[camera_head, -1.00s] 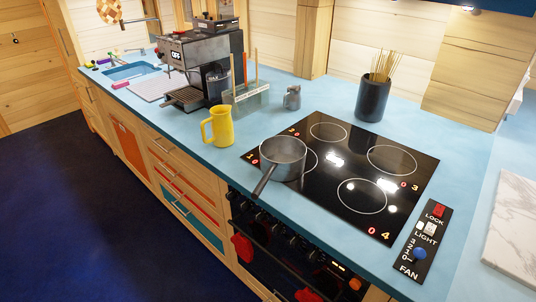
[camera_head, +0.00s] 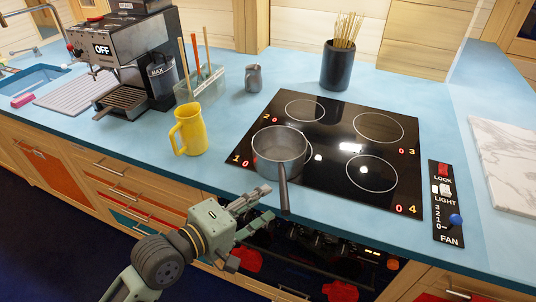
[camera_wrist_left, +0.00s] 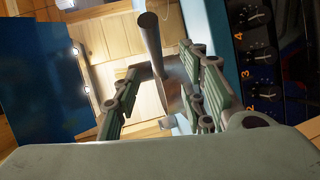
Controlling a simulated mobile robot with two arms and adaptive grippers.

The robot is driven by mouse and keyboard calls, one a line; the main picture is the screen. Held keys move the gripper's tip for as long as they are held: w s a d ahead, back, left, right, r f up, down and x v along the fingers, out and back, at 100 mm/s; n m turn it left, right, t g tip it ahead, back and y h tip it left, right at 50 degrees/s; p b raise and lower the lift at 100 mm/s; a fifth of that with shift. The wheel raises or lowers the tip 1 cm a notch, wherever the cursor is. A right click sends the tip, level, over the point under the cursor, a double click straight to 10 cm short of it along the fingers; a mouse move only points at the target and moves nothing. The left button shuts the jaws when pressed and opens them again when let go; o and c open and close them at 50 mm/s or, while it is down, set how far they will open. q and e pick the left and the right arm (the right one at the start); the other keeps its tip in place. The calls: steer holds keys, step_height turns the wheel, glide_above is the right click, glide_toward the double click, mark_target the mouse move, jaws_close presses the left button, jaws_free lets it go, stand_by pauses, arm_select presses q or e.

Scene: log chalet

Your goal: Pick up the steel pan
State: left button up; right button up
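The steel pan (camera_head: 279,150) is a grey, empty-looking pan standing upright on the front left ring of the black hob. Its dark handle (camera_head: 284,195) sticks out over the counter's front edge. My left gripper (camera_head: 266,202) is open and empty in front of the counter, its fingertips just left of the handle's end. In the left wrist view, the handle (camera_wrist_left: 151,42) shows beyond and between the spread fingers of the gripper (camera_wrist_left: 160,75). I cannot tell whether any finger touches it. My right gripper is not in view.
A yellow jug (camera_head: 189,130) stands left of the pan. The coffee machine (camera_head: 125,60), utensil holder (camera_head: 202,84) and dark skewer pot (camera_head: 339,66) stand farther back. Oven knobs and red cloth-like items (camera_head: 341,291) are below the counter edge. The hob right of the pan is clear.

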mark_target(280, 189)
arm_select(q)
steer(key=x, duration=0.2)
steer(key=p+x, duration=0.1)
steer(key=x, duration=0.1)
steer(key=p+x, duration=0.1)
steer(key=x, duration=0.2)
steer(key=shift+s+d+r, duration=0.2)
steer(key=shift+d+r, duration=0.1)
steer(key=shift+w+d+f, duration=0.2)
steer(key=shift+w+d, duration=0.1)
jaws_close()
steer(key=shift+a, duration=0.1)
steer(key=shift+r, duration=0.3)
steer(key=shift+w, duration=0.1)
